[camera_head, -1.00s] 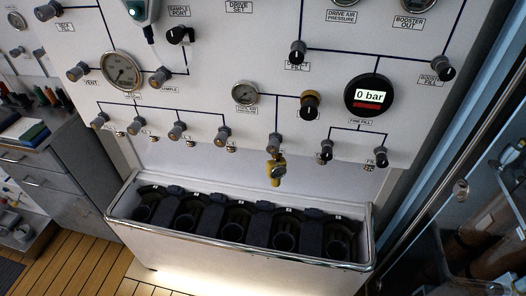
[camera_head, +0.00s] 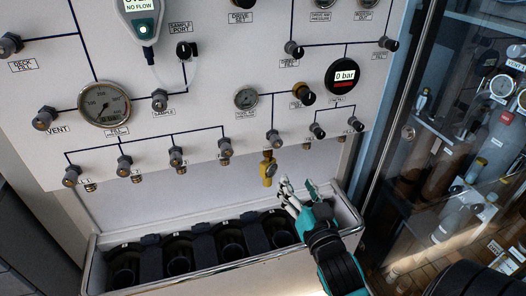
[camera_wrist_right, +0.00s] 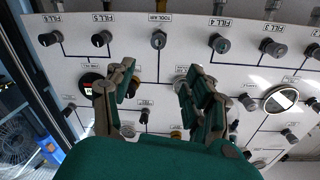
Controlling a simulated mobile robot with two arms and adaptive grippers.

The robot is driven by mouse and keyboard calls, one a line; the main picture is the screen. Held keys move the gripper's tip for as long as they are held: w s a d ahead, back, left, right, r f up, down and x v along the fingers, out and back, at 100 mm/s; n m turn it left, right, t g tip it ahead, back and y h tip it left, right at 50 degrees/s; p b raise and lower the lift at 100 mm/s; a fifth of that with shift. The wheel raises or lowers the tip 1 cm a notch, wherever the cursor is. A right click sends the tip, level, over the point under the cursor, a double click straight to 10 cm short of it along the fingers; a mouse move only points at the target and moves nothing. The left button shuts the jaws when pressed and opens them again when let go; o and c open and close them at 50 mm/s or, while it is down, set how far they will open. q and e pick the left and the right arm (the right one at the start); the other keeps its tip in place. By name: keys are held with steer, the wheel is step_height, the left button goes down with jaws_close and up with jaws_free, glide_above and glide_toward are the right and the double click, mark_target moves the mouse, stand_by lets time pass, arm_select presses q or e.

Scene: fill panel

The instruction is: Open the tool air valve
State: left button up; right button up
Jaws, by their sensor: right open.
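The tool air valve is a dark round knob (camera_head: 273,138) low on the white panel, left of the two fill knobs on the right. A yellow fitting (camera_head: 268,172) hangs below it. In the right wrist view, which sees the panel upside down, the knob (camera_wrist_right: 158,40) sits beside its TOOL AIR label, beyond the fingertips. My right gripper (camera_head: 297,185) is open and empty, below and to the right of the valve, apart from it. In the right wrist view its fingers (camera_wrist_right: 160,72) stand wide apart. My left gripper is not in view.
A metal-rimmed bin (camera_head: 88,273) with black cylinder slots stands below the panel. A digital gauge (camera_head: 343,76) reads 0 bar. A dial gauge (camera_head: 246,98) sits up and left of the valve. A glass-fronted cabinet (camera_head: 440,165) is at the right.

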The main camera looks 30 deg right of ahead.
mark_target(278, 144)
steer(key=p+x, duration=0.3)
steer(key=x, duration=1.3)
steer(key=shift+w+d, duration=0.3)
steer(key=shift+w+d+p, duration=0.1)
steer(key=shift+w+p, duration=0.2)
steer(key=shift+w, duration=0.05)
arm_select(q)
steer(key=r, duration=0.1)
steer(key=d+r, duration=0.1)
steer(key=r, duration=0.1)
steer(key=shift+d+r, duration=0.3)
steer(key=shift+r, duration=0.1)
arm_select(e)
steer(key=shift+f, duration=0.1)
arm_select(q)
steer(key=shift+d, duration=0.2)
arm_select(e)
jaws_close()
